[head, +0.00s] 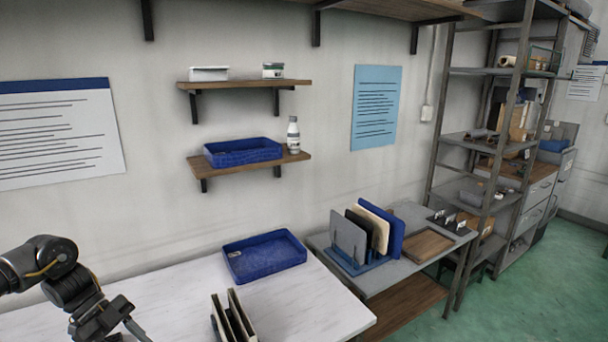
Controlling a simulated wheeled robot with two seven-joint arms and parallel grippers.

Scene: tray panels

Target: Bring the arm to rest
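My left arm comes in from the lower left over the white table (180,300). Its gripper (128,318) points down and to the right near the bottom edge, left of some upright dark panels with pale edges (236,316). The gripper is small and partly cut off, so I cannot tell whether its fingers are open or shut. I see nothing held in it. My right arm and gripper are not in view.
A blue tray (264,262) lies at the table's back. A grey side table (410,222) bears a blue rack of upright panels (350,240) and a brown tray (430,244). Wall shelves hold another blue tray (243,153) and a bottle (293,137). Metal shelving (475,140) stands right.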

